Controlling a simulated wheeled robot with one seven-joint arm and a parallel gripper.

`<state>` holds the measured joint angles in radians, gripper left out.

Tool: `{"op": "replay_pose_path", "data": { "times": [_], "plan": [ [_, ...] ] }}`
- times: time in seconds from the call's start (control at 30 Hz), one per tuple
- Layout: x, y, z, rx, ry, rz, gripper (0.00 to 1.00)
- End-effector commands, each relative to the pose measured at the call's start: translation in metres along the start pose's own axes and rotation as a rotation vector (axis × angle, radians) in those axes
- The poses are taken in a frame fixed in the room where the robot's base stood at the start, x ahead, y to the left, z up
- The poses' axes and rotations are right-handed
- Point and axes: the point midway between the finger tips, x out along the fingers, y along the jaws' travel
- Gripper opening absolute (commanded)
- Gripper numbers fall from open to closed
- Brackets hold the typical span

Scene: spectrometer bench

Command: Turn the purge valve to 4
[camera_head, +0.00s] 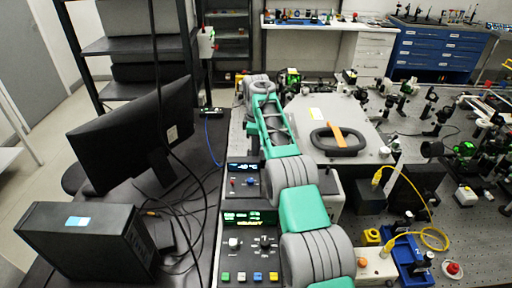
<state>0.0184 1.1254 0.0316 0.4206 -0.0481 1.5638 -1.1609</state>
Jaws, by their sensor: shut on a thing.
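I cannot pick out the purge valve or its number scale with certainty. My teal and grey arm runs from the bottom middle up to the far end of the bench, where its last grey joints show. The gripper itself does not show; the far links hide it and whatever lies just beyond them. A control unit (229,266) at the bottom left of my arm has a lit green display, a white knob (234,242), a black knob (265,241) with markings around it, and a row of coloured buttons.
A second small unit (241,196) with a blue display stands behind it. A large pale box (356,112) with a black and orange handle is right of my arm. A monitor (128,135) and a black computer case (88,243) stand left. Optics crowd the bench's right.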

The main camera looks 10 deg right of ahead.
Motion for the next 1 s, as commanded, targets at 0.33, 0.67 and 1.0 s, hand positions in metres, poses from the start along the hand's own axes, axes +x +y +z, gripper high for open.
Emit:
{"op": "replay_pose_path", "data": {
  "times": [0.33, 0.67, 1.0],
  "plan": [
    [-0.0056, -0.0008, 0.0000, 0.296, -0.001, -0.002, 0.00],
    [-0.0025, -0.0008, 0.0002, 0.592, -0.002, -0.002, 0.00],
    [-0.0007, -0.0002, 0.0000, 0.786, -0.001, 0.000, 0.00]
  ]
}}
